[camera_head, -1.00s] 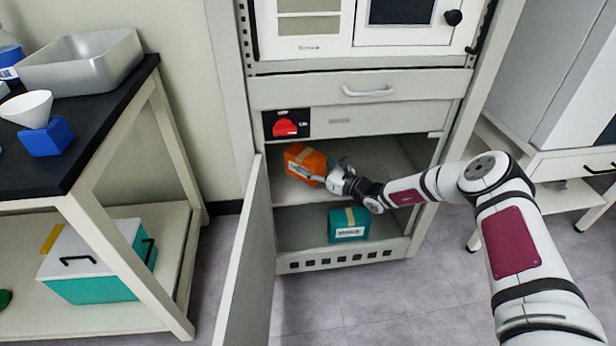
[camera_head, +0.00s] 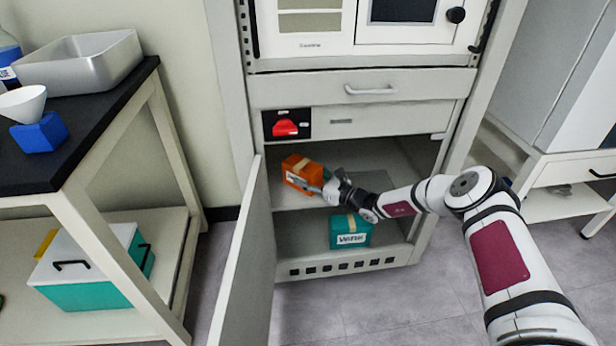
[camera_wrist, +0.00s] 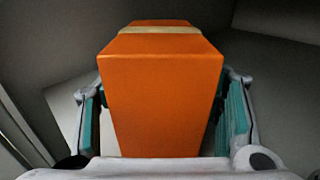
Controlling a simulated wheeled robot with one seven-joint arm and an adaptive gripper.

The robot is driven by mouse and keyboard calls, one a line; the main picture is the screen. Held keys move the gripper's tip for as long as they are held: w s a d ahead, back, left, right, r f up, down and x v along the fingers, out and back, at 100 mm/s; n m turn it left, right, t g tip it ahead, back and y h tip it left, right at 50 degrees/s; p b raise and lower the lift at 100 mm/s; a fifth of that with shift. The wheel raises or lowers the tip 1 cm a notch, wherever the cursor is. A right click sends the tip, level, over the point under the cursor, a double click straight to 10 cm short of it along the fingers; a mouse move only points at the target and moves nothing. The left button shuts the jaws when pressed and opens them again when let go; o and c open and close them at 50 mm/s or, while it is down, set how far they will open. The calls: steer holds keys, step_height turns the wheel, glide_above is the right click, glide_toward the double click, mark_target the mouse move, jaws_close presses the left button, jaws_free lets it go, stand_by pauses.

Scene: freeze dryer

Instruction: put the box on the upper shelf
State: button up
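The orange box (camera_head: 303,172) with a tan band rests on the upper shelf (camera_head: 375,190) of the open cabinet compartment, toward its left side. My gripper (camera_head: 321,188) is at the box's right end. In the wrist view the box (camera_wrist: 160,100) fills the middle, between my gripper's two teal-padded fingers (camera_wrist: 162,115). The fingers are spread, with a gap showing beside the box's lower part on each side. The bottom of the box is partly hidden by the gripper body.
A teal box (camera_head: 350,231) with a label sits on the lower level beneath my arm. The open cabinet door (camera_head: 243,270) stands at the left of the opening. A drawer (camera_head: 360,90) is above. A side table (camera_head: 110,130) stands at the left.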

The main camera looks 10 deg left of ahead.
steer(key=shift+o, duration=0.3)
steer(key=shift+r, duration=0.2)
steer(key=p+v, duration=0.4)
steer(key=v, duration=0.8)
